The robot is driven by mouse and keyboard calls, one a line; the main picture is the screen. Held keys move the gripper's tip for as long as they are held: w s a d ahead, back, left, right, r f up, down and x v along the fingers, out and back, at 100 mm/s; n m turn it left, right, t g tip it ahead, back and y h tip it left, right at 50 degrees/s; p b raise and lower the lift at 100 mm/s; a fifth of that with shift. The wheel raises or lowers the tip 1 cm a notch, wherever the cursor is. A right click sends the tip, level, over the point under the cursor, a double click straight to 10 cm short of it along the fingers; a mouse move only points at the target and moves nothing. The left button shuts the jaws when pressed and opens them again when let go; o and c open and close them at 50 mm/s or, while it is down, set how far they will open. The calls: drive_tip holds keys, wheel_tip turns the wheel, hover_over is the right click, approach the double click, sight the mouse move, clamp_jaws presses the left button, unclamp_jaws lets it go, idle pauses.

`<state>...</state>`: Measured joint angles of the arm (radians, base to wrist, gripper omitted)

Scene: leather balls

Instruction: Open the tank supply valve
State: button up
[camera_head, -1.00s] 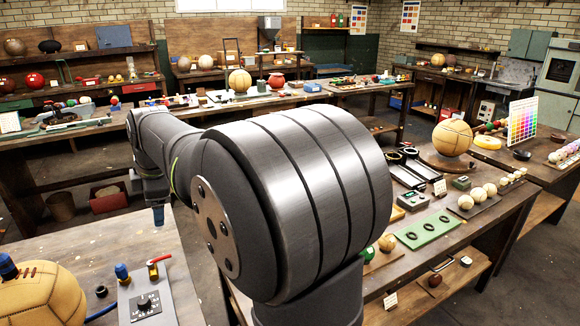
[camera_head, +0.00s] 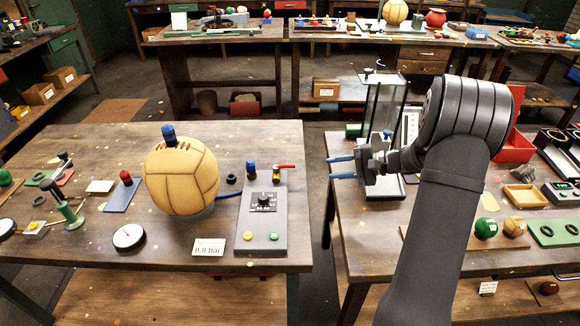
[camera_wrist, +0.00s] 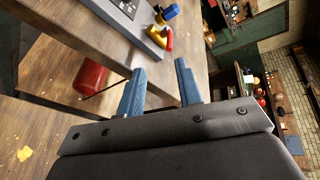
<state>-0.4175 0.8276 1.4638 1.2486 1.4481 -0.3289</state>
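The valve has a red lever (camera_head: 286,167) on a brass body (camera_head: 276,176), at the far right corner of a grey control panel (camera_head: 262,215) on the left table. The lever points right in the head view. The red lever also shows in the wrist view (camera_wrist: 168,40), beyond the fingertips, beside a blue cap (camera_wrist: 171,12). My gripper (camera_head: 332,168) is open and empty, its blue fingers pointing left toward the valve and apart from it. Its fingers also show in the wrist view (camera_wrist: 160,66). A red tank (camera_wrist: 90,77) sits below the table in the wrist view.
A tan ball (camera_head: 181,178) with a blue fitting on top stands left of the panel. A "0.8 bar" card (camera_head: 208,247) and a round gauge (camera_head: 129,236) lie near the front. A glass column (camera_head: 385,110) stands behind my gripper. A gap separates the two tables.

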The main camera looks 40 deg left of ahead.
sight(294, 166)
drive_tip(key=s+a+f+m, duration=0.1)
drive_tip(key=a, duration=0.3)
drive_tip(key=s+a+f+m+y, duration=0.1)
drive_tip(key=s+a+f, duration=0.1)
drive_tip(key=a, duration=0.3)
drive_tip(key=s+a+f, duration=0.1)
drive_tip(key=s+a, duration=0.1)
drive_tip(key=a, duration=0.3)
drive_tip(key=shift+s+f+m+t+y, duration=0.2)
drive_tip(key=shift+f+m+t+y, duration=0.1)
drive_tip(key=shift+m, duration=0.1)
drive_tip(key=shift+c, duration=0.3)
clamp_jaws()
